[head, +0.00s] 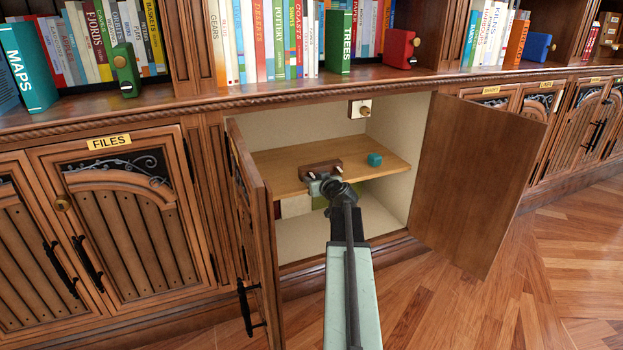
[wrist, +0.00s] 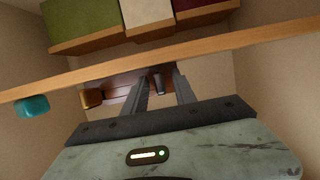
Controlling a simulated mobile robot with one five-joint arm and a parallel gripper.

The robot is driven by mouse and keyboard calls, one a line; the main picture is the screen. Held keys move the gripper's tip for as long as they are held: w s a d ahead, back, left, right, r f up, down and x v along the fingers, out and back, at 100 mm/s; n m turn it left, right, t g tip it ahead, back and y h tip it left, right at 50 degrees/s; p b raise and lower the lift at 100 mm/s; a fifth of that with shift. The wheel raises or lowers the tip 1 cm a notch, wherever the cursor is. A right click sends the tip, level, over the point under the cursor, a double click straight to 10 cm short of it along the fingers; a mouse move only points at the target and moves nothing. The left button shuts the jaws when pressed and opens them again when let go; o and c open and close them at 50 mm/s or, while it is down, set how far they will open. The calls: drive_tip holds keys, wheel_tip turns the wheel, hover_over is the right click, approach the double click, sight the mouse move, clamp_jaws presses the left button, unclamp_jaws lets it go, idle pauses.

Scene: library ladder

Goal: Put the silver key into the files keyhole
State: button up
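The open cabinet's shelf (head: 275,163) bears a dark brown block (head: 321,168). My gripper (head: 318,184) is at the block, inside the cabinet. In the wrist view my gripper (wrist: 162,88) has its two fingers apart, with a small grey piece (wrist: 158,84), probably the silver key, between them. Gaps show beside the piece, so it does not look clamped. The key's shape is too small to make out. The FILES door (head: 125,225) is shut, at the left, under its yellow label (head: 110,141). A round brass fitting (head: 62,203), likely the keyhole, sits at its left edge.
A teal object (head: 375,159) lies right of the block; a gold-brown piece (wrist: 92,97) shows beside it in the wrist view. The open left door (head: 255,225) stands between my gripper and the FILES door. The right door (head: 478,180) is open. Coloured boxes (wrist: 85,22) lie below the shelf.

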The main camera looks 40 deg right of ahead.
clamp_jaws()
drive_tip(key=shift+s, duration=0.1)
drive_tip(key=shift+s+a+f+b, duration=0.1)
drive_tip(key=shift+s+a, duration=0.25)
drive_tip(key=shift+s, duration=0.5)
drive_tip(key=shift+s+a+f+b, duration=0.1)
drive_tip(key=shift+s+a, duration=0.2)
drive_tip(key=shift+s, duration=0.5)
drive_tip(key=shift+s+a+f+b, duration=0.1)
drive_tip(key=shift+s+a, duration=0.25)
drive_tip(key=shift+s, duration=0.5)
